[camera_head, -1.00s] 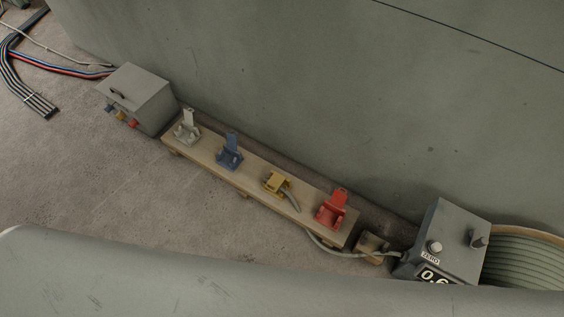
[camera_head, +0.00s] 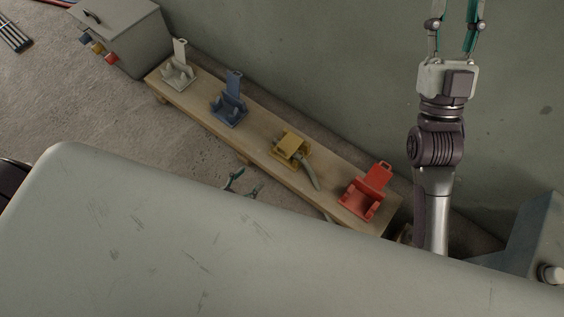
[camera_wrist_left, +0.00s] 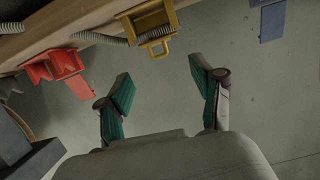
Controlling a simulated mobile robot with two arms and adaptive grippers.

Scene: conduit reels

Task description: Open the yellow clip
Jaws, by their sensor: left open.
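The yellow clip (camera_head: 290,148) sits on the wooden board, its lid down over a grey conduit piece that sticks out toward the right. In the left wrist view the yellow clip (camera_wrist_left: 150,20) is at the top centre, with a loop handle on its lid. My left gripper (camera_head: 245,181) is in front of the board, left of and below the clip in the head view, mostly hidden behind a grey surface. In the wrist view its green fingers (camera_wrist_left: 162,85) are spread, empty and apart from the clip. My right gripper (camera_head: 456,14) is at the upper right, fingers apart, tips cut off.
A red clip (camera_head: 367,192), a blue clip (camera_head: 230,100) and a pale clip (camera_head: 179,66) stand lid-up on the board (camera_head: 262,138). A wall (camera_head: 320,60) rises close behind. Grey boxes stand left (camera_head: 133,38) and right (camera_head: 537,235). A large grey surface (camera_head: 200,240) fills the foreground.

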